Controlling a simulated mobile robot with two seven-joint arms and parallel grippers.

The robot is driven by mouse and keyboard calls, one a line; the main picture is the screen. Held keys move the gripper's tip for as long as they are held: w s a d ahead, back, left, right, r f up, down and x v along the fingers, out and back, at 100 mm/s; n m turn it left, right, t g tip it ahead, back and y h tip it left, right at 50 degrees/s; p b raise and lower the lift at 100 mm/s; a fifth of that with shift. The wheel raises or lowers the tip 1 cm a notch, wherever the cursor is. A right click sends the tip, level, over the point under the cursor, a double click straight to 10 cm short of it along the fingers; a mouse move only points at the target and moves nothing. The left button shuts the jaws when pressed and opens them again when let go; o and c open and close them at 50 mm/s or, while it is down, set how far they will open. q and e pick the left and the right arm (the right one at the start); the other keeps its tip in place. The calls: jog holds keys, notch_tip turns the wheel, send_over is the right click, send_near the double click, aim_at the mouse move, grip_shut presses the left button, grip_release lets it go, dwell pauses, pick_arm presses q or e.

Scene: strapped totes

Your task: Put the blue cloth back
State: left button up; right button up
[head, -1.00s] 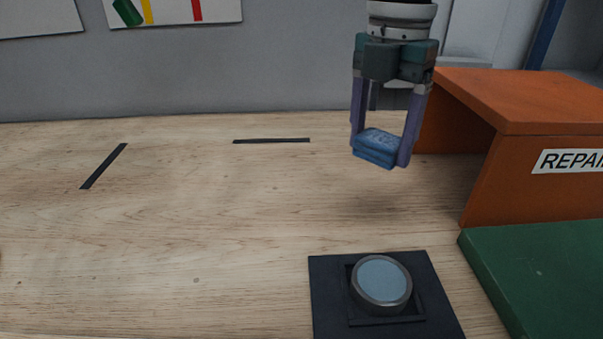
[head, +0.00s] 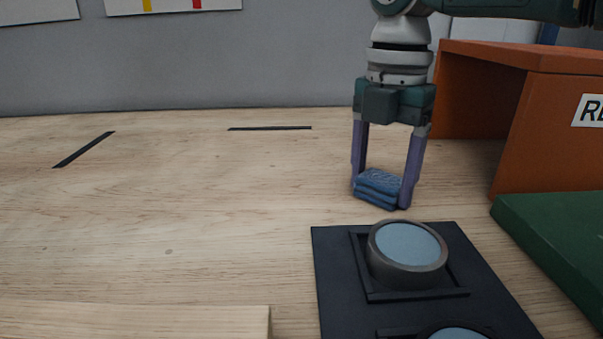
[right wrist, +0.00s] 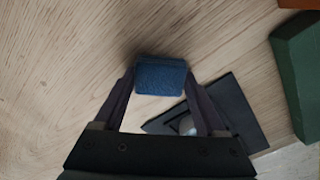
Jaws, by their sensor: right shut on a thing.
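The blue cloth (head: 378,187) is a small folded block held between the two purple fingers of my right gripper (head: 384,192). It is just behind the black board, at or a little above the wooden table; I cannot tell whether it touches. In the right wrist view the cloth (right wrist: 160,76) sits between the fingertips of the shut right gripper (right wrist: 160,88). My left gripper does not show.
A black board (head: 335,270) with round grey-rimmed pieces (head: 408,248) lies in front. An orange box-like shelf (head: 545,120) and a green slab (head: 560,250) stand at right. Black tape strips (head: 270,128) mark the table (head: 180,210).

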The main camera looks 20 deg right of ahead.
aim_at(382, 178)
jog(key=o, duration=1.6)
jog(key=shift+c, duration=0.2)
notch_tip(382, 178, up, 12)
jog(key=p, duration=0.1)
jog(key=shift+r+p, duration=0.15)
jog(key=shift+p, duration=0.25)
